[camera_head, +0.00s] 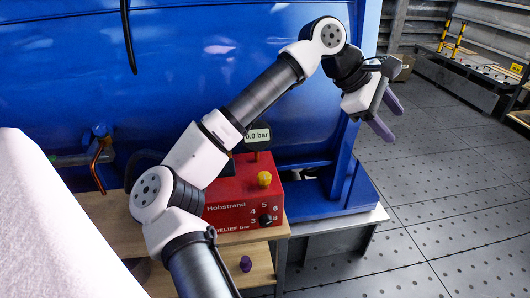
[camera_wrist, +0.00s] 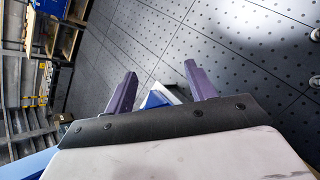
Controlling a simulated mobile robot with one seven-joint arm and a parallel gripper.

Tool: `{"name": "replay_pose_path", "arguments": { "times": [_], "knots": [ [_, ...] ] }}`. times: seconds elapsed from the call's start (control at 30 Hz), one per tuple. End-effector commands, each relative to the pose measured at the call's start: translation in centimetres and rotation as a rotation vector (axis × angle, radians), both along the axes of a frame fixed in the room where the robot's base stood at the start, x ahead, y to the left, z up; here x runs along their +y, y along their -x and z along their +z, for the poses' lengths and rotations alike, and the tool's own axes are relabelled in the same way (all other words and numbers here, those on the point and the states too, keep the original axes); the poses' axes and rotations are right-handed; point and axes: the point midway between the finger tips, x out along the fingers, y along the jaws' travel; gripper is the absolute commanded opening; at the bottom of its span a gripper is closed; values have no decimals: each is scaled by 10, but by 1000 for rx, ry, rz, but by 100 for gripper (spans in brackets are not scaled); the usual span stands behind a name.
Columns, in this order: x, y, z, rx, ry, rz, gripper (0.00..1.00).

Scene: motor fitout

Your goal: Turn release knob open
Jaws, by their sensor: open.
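A red box (camera_head: 232,190) marked "Hobstrand" and "RELIEF bar" sits on a wooden shelf, partly hidden by my arm. No label I can read says which is the release knob. My gripper (camera_head: 386,116) is open and empty, high to the right of the box, out over the floor and well apart from both knobs. In the wrist view its two purple fingers (camera_wrist: 160,70) are spread, with floor beyond them; no knob shows there.
A gauge (camera_head: 257,135) above the box reads 0.0 bar. A small purple knob-like piece (camera_head: 245,263) is on the lower wooden shelf. A large blue tank (camera_head: 220,60) stands behind. A copper pipe (camera_head: 98,165) is at left. The dotted floor (camera_head: 440,180) at right is clear.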

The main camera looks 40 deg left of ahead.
Motion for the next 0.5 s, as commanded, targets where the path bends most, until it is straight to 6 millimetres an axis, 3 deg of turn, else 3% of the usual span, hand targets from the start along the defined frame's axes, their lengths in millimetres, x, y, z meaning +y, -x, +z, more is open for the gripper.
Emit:
{"name": "replay_pose_path", "arguments": {
  "times": [0.03,0.1,0.2,0.33,0.5],
  "knots": [
    [51,4,-19,85,-157,58,55],
    [113,21,-44,208,-331,108,55],
    [179,53,-61,356,-496,154,55],
    [226,84,-66,478,-599,186,55],
    [240,96,-76,523,-630,192,55]
  ]
}}
